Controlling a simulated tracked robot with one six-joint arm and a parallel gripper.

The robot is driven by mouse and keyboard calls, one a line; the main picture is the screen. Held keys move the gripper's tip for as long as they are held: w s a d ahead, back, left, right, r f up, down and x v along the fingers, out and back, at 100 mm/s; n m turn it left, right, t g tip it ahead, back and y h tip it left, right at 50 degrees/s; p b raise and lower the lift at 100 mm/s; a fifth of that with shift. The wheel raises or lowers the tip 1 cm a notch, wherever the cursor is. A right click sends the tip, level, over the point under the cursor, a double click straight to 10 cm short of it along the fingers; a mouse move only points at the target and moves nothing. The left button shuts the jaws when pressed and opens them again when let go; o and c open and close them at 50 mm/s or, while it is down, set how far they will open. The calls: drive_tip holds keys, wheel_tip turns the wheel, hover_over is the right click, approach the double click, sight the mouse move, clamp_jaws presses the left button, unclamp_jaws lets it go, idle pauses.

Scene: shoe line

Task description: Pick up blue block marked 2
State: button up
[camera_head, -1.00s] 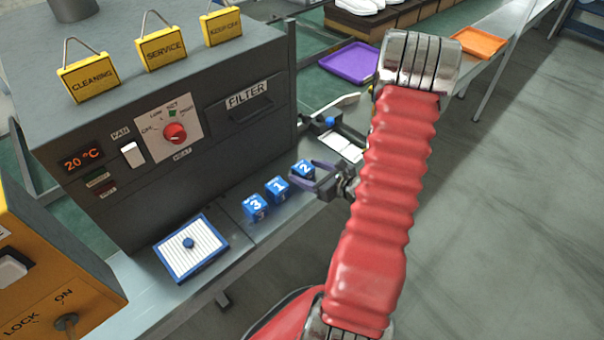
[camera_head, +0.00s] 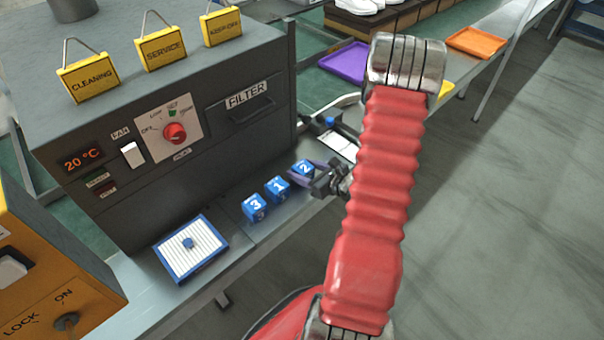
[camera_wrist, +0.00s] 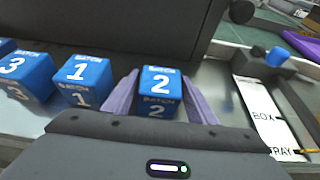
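The blue block marked 2 (camera_head: 303,169) sits on the metal shelf at the right end of a row of blue blocks. It also shows in the wrist view (camera_wrist: 160,84), upright, with its number facing up and toward me. My gripper (camera_head: 301,176) is low at the block, with its purple fingers on either side of it. In the wrist view my gripper (camera_wrist: 160,98) is open around the block, and a small gap shows beside the left finger. Whether the right finger touches the block is hard to tell.
Blue block 1 (camera_head: 277,188) and blue block 3 (camera_head: 255,207) stand to the left. The left finger is between blocks 1 and 2. The dark heater box (camera_head: 215,130) rises behind the row. A blue-framed pad (camera_head: 191,249) lies further left, a white label card (camera_wrist: 262,120) right.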

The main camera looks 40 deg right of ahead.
sight(303, 167)
drive_tip(key=c, duration=0.8)
drive_tip(key=shift+r, duration=5)
